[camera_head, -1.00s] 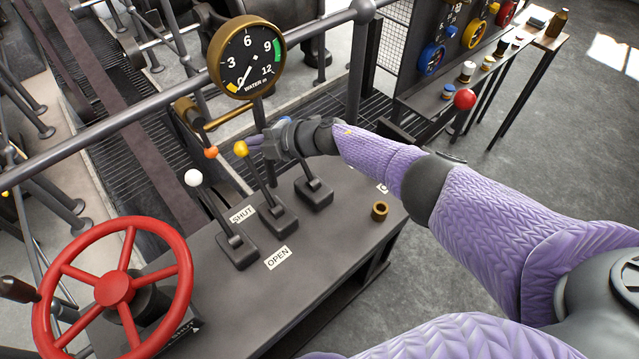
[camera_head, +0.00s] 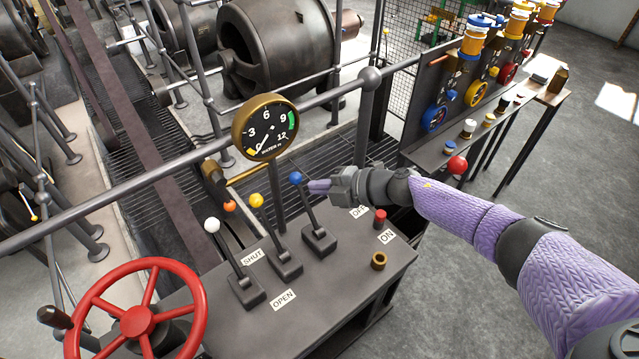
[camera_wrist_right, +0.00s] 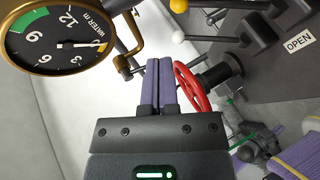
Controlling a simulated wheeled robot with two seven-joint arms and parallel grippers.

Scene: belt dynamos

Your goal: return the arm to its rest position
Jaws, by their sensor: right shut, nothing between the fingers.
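My right arm comes in from the right in the head view. Its gripper (camera_head: 320,186) is shut and empty, pointing left over the control desk (camera_head: 340,262). The fingertips are just right of the blue-knobbed lever (camera_head: 295,178); I cannot tell if they touch it. In the right wrist view the two purple fingers (camera_wrist_right: 160,68) lie together with nothing between them. What looks like my left gripper (camera_wrist_right: 250,150) shows small at the lower right there; its jaws are unclear. It is outside the head view.
Levers with yellow (camera_head: 257,201) and white (camera_head: 212,225) knobs stand on the desk. A red handwheel (camera_head: 138,321) is at its left, a water gauge (camera_head: 265,128) behind. A red button (camera_head: 380,217) and brass ring (camera_head: 378,260) are at right. Open floor (camera_head: 475,265) lies beyond.

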